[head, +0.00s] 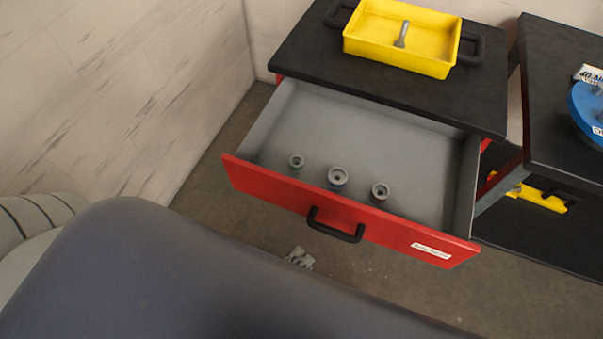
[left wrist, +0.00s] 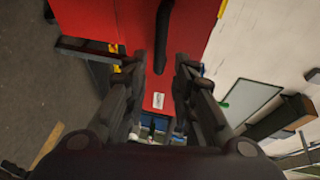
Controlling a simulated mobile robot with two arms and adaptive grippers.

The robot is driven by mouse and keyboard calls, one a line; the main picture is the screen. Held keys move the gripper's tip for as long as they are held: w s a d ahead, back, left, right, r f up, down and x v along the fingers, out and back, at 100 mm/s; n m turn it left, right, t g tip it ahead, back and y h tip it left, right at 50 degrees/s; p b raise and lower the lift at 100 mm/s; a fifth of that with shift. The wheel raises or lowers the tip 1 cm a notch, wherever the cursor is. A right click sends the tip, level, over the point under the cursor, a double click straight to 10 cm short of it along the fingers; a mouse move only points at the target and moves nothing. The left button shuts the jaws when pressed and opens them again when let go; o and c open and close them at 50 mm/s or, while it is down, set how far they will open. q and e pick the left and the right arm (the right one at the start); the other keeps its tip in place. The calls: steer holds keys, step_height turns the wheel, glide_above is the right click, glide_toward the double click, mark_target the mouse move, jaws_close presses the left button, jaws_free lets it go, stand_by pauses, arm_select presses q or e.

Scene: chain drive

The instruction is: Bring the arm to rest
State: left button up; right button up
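The red drawer (head: 270,190) is pulled out, with its black handle (head: 336,225) on the front. The handle also shows in the left wrist view (left wrist: 164,35), beyond the fingertips. My left gripper (head: 300,257) shows only as a small grey piece below the drawer front, mostly hidden behind my own dark arm. In the left wrist view its two fingers (left wrist: 160,62) stand apart with nothing between them, pointing toward the red front. My right gripper is in neither view.
Several small grey round parts lie in the drawer, including one in the middle (head: 338,177). A yellow tray (head: 400,60) with a bolt (head: 402,35) stands on the black cabinet top (head: 310,60). A blue round object (head: 588,112) lies on the right-hand bench. A pale wall is at left.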

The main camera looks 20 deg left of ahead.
arm_select(q)
steer(key=shift+f, duration=0.15)
steer(key=s+a+f+n+g+y, duration=0.15)
steer(key=f+n, duration=0.25)
steer(key=f, duration=0.5)
steer(key=s+a+f+n+g+y, duration=0.1)
steer(key=s+a+f+n+g, duration=0.15)
steer(key=f, duration=0.65)
steer(key=s+a+f+n+g+y, duration=0.1)
steer(key=a+f+n+g, duration=0.2)
steer(key=f, duration=0.6)
steer(key=s+a+f+n+g+y, duration=0.2)
steer(key=s+a+f+n+g, duration=0.4)
steer(key=s+f+n, duration=0.3)
step_height(320, 180, down, 4)
steer(key=shift+s+a+r+n+g+y, duration=0.2)
steer(key=shift+s+a+n+g+y, duration=0.2)
steer(key=shift+s+a, duration=0.35)
